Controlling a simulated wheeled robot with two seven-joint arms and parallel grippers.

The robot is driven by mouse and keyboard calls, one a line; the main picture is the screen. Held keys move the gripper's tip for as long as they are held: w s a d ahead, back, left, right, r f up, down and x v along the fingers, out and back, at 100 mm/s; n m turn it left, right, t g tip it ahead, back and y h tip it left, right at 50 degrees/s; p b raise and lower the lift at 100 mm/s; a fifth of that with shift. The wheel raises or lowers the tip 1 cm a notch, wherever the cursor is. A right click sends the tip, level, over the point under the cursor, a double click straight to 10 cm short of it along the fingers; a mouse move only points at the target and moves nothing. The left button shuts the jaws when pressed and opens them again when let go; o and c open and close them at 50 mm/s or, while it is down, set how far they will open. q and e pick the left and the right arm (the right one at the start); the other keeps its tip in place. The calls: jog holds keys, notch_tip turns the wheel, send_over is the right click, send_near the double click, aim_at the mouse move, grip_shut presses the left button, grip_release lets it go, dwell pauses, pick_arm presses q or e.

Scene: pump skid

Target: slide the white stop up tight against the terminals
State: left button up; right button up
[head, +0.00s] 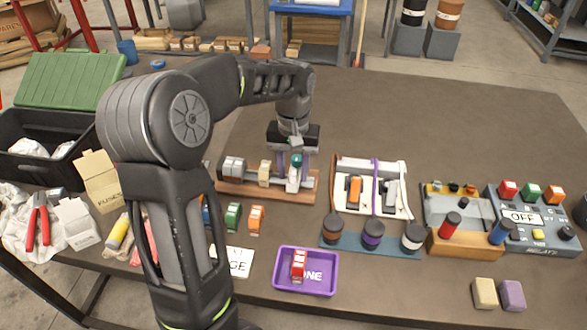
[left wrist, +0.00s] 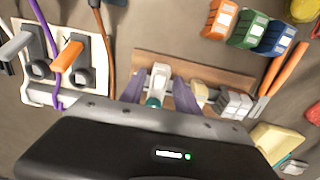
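The white stop (head: 293,182) with a teal knob (head: 296,160) stands on a rail on a brown wooden board (head: 228,187). Left of it on the rail are a beige block (head: 264,173) and the grey terminals (head: 233,168), with gaps between. My left gripper (head: 294,172) is over the stop from above. In the left wrist view its two purplish fingers (left wrist: 161,96) stand either side of the white stop (left wrist: 160,76), apart from it. The beige block (left wrist: 200,94) and grey terminals (left wrist: 234,104) lie beyond the right finger there. My right gripper is not in view.
Orange, green and blue blocks (head: 233,217) lie in front of the board. A purple tray (head: 304,285) holds a red block. A white panel with switches and cables (head: 371,188) stands close to the right. The table behind the rail is clear.

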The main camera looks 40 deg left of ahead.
pick_arm(q)
grip_shut()
dwell(0.4)
dwell(1.1)
